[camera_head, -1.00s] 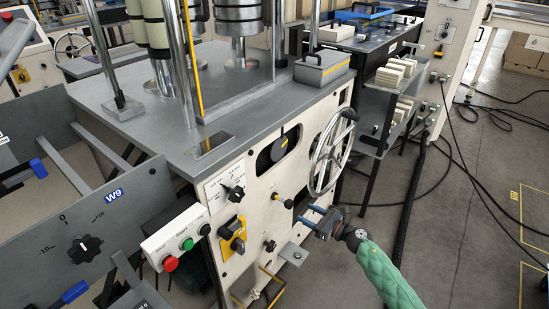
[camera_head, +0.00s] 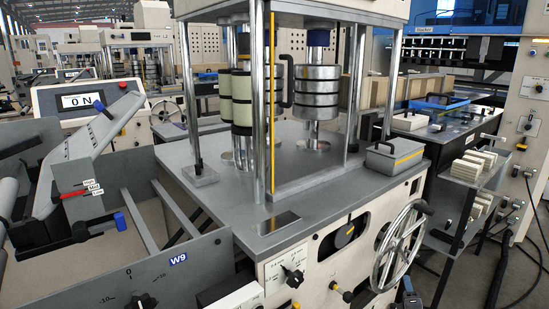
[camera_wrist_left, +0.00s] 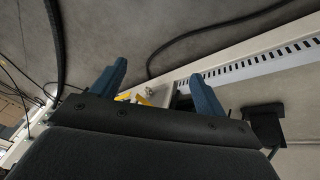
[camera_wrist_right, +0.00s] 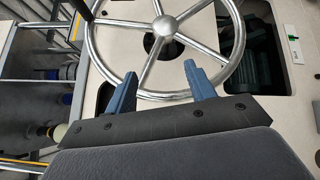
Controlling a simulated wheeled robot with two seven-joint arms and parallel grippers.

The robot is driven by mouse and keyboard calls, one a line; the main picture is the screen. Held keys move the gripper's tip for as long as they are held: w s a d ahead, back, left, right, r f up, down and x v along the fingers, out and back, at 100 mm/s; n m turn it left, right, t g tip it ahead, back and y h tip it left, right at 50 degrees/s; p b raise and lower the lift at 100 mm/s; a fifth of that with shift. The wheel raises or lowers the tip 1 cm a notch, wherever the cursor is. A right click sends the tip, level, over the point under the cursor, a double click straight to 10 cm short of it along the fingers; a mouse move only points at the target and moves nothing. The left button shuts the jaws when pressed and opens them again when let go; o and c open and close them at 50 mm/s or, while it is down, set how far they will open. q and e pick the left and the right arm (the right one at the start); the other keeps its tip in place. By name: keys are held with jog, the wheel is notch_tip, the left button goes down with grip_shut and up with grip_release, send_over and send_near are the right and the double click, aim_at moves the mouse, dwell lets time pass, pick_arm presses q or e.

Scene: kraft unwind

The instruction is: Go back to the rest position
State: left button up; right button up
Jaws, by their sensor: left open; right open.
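My right gripper (camera_head: 408,287) shows at the bottom edge of the head view, just below and right of the handwheel; only its blue finger area is visible there. In the right wrist view my right gripper (camera_wrist_right: 159,76) has its two blue fingers apart with nothing between them. The spoked metal handwheel (camera_wrist_right: 188,18) lies beyond the fingertips, and I cannot tell the exact gap. My left gripper is outside the head view. In the left wrist view my left gripper (camera_wrist_left: 159,72) has its fingers wide apart and empty, above grey floor and a slotted pale rail (camera_wrist_left: 285,58).
The handwheel (camera_head: 378,262) projects from the machine's cream front panel. The grey machine top (camera_head: 235,205) carries posts, rolls and a lidded grey box (camera_head: 394,158). A side shelf (camera_head: 463,190) with pale blocks stands at right. Black cables run over the floor at right.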

pick_arm(q)
jog(key=a+r+p, duration=0.3)
jog(key=r+p, duration=0.1)
jog(key=r, duration=0.8)
jog(key=a+r+y+p, duration=0.1)
jog(key=a+r+p, duration=0.2)
jog(key=r, duration=0.9)
jog(key=shift+s+a+g+p, duration=0.15)
jog(key=shift+a+g+p, duration=0.15)
jog(key=shift+p, duration=0.85)
pick_arm(e)
jog(key=s+a+m+g+y, duration=0.2)
jog(key=s+a+m+g, duration=0.3)
jog(key=s+a, duration=0.4)
jog(key=s+a+f+m+g+y, duration=0.1)
jog(key=s+a+m+g, duration=0.4)
jog(key=s, duration=1.5)
jog(key=s+a+m+g+y, duration=0.2)
jog(key=s+a+m+g, duration=0.3)
jog(key=s+a, duration=1)
jog(key=shift+s+f+m+g+y, duration=0.15)
jog(key=shift+f+m+g+y, duration=0.15)
jog(key=shift+m+y, duration=0.15)
